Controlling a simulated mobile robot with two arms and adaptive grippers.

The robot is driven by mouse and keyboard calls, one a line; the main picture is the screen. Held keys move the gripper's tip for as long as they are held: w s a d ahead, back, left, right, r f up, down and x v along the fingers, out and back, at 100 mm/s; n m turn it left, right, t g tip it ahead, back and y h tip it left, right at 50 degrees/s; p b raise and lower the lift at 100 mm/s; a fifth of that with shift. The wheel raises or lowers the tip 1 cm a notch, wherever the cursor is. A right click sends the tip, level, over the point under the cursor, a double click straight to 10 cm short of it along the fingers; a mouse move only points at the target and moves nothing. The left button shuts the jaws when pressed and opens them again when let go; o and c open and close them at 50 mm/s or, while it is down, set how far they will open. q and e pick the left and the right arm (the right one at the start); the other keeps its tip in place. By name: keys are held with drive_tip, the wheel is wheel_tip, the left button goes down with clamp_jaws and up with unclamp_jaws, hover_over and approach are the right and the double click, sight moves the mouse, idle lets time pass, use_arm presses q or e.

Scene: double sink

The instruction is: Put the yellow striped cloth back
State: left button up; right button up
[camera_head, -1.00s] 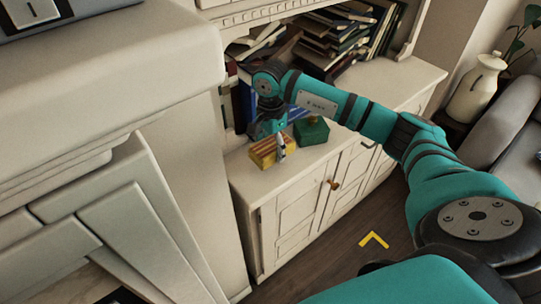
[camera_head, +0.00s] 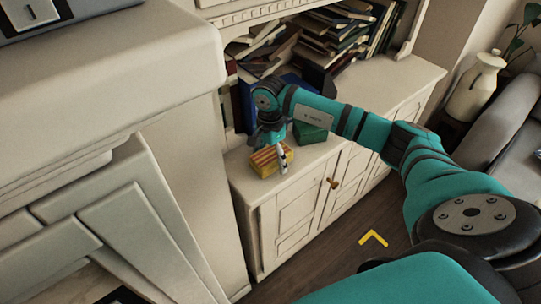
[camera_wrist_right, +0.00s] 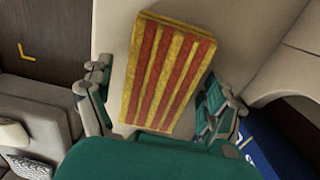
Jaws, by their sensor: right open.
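The yellow striped cloth (camera_head: 265,161), folded into a block with red stripes, lies on the white cabinet top near its left end. It also shows in the right wrist view (camera_wrist_right: 168,78), lying between the fingers. My right gripper (camera_head: 281,160) is at the cloth, pointing down, with one finger at the cloth's right side. In the right wrist view the gripper (camera_wrist_right: 160,108) is open, its fingers on either side of the cloth with gaps. The head view hides part of the cloth behind the gripper. My left gripper is not in view.
A dark green box (camera_head: 310,131) stands on the cabinet (camera_head: 350,95) just behind my right gripper. A blue book (camera_head: 245,105) and stacked books (camera_head: 330,35) fill the shelf behind. A white wall block (camera_head: 180,100) stands close on the left.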

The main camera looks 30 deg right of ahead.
sight(270, 154)
drive_tip(key=shift+r, duration=0.3)
wheel_tip(270, 154, up, 12)
drive_tip(key=b, duration=0.1)
drive_tip(key=shift+f, duration=0.15)
